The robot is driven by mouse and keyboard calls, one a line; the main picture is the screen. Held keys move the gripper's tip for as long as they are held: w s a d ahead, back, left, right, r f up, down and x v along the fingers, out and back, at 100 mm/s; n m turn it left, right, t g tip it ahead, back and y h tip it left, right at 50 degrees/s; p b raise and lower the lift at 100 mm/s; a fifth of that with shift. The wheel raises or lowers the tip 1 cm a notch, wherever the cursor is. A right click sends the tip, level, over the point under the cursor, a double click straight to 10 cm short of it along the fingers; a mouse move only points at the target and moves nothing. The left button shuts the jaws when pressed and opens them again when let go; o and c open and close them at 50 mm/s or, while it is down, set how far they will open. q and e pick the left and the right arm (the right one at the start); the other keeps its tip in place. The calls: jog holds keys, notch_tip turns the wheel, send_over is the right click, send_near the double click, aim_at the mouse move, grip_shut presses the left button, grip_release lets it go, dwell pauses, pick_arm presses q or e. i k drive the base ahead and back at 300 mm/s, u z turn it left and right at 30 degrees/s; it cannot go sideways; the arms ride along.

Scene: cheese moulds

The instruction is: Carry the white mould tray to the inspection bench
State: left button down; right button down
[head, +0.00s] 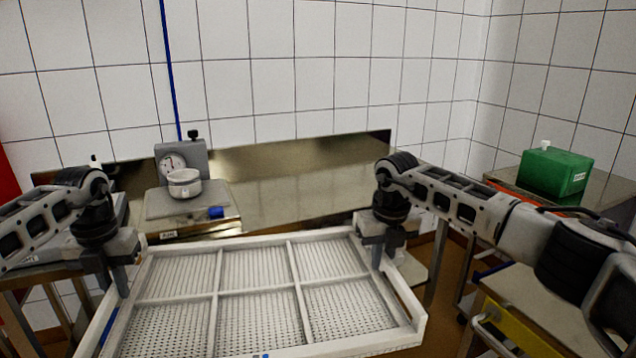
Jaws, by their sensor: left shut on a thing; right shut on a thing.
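The white mould tray (218,301) is held level in front of me in the head view. It is divided into several compartments with perforated floors, and they look empty. Its near edge runs partly out of the picture. My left gripper (120,280) is shut on the tray's left far corner area. My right gripper (377,258) is shut on the tray's far right corner area. A steel bench (300,185) with a raised back stands beyond the tray. I cannot tell for sure whether it is the inspection bench. The tray hides part of its front.
A dial scale (180,160) with a white pot (184,183) on it and a small blue item (216,212) stand beyond the tray. At right, a green canister (556,172) sits on a side table, and a yellow-framed cart (520,318) stands below my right arm.

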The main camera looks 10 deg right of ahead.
aim_at(312, 189)
jog(key=z, duration=0.9)
jog(key=i, duration=1.4)
jog(key=u, duration=0.8)
jog(key=i, duration=1)
